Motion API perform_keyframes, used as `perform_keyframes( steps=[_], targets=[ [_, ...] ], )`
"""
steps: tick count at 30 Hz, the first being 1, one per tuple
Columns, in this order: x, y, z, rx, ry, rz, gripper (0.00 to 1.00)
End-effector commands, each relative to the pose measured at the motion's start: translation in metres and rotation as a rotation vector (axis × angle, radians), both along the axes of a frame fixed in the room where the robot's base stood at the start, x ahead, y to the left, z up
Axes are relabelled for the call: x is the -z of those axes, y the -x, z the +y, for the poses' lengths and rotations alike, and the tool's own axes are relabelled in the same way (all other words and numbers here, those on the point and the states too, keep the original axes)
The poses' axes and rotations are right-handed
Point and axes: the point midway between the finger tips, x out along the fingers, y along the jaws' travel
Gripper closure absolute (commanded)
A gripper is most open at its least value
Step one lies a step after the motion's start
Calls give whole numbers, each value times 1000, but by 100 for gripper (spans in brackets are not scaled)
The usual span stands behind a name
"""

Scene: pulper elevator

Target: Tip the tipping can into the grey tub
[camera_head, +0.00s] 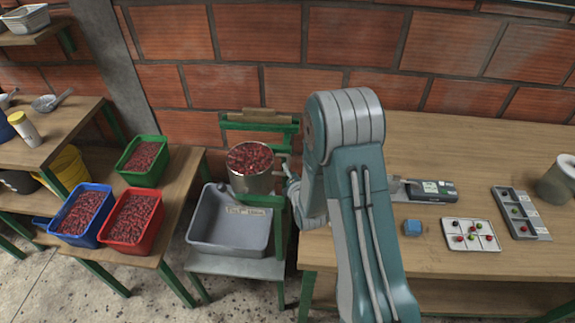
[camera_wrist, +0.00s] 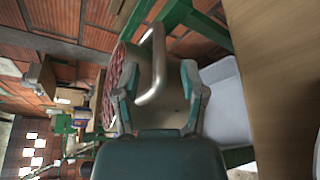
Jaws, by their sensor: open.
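The tipping can (camera_head: 247,185) is a metal pot full of red cherries. It stands upright in a green frame above the grey tub (camera_head: 205,241), which sits on a low stand. My gripper (camera_head: 290,181) is at the can's right side in the head view, partly hidden by my arm. In the wrist view my gripper (camera_wrist: 161,78) is open, with the can's bent metal handle (camera_wrist: 158,75) between its fingers. The can's wall lies behind the handle. I cannot tell whether a finger touches the handle. The tub (camera_wrist: 226,105) shows at the right of the wrist view.
Green (camera_head: 128,174), blue (camera_head: 80,238) and red (camera_head: 128,241) crates of cherries stand on the left bench. A brick wall stands behind.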

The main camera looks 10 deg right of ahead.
Motion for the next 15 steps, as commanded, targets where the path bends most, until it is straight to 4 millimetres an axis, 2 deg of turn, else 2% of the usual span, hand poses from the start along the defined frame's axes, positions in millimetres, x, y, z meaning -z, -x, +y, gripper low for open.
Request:
perform_keyframes(
  steps=[3,6,15],
  targets=[
    [4,-19,1,0,0,-1,46],
    [7,-29,1,0,0,0,46],
    [8,-37,2,0,0,0,46]
  ],
)
